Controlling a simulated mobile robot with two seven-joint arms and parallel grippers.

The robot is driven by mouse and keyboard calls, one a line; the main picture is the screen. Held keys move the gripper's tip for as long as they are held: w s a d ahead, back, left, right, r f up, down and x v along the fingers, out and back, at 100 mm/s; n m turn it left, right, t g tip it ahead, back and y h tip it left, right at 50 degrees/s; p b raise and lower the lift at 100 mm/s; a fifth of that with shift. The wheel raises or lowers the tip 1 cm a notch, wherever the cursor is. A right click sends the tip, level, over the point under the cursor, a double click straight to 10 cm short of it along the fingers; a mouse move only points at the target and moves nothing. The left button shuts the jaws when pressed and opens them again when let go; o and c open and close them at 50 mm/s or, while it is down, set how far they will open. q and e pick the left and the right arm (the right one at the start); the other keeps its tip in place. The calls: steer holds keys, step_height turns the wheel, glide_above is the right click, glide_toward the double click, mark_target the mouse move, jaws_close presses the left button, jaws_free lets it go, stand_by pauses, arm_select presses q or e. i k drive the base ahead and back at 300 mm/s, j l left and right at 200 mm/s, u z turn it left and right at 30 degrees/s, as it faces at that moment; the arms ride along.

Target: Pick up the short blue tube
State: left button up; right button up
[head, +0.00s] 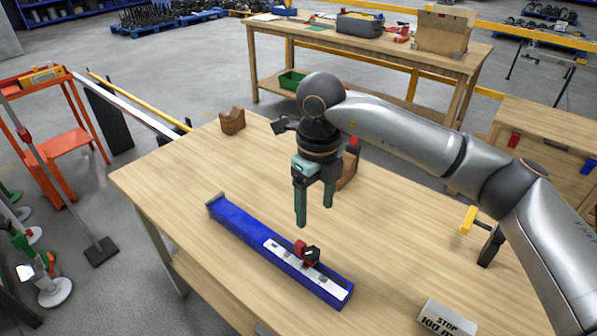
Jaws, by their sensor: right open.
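One blue tube (240,222) with a square-looking section lies slantwise on the wooden table, from the middle left to the front. A pale strip runs along its nearer half, and a small red and black piece (307,253) sits there. I take it for the task's tube; I see no other blue tube on this table. My right gripper (314,211) points down with its two green fingers apart and nothing between them. It appears above the table, just beyond the tube's middle in the picture, and apart from it. My left gripper is not in view.
A wooden block (232,121) stands at the table's far left. Another brown block (348,170) is partly hidden behind my right gripper. The table's left part is clear.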

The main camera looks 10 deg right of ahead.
mark_target(335, 290)
steer(key=k, duration=1)
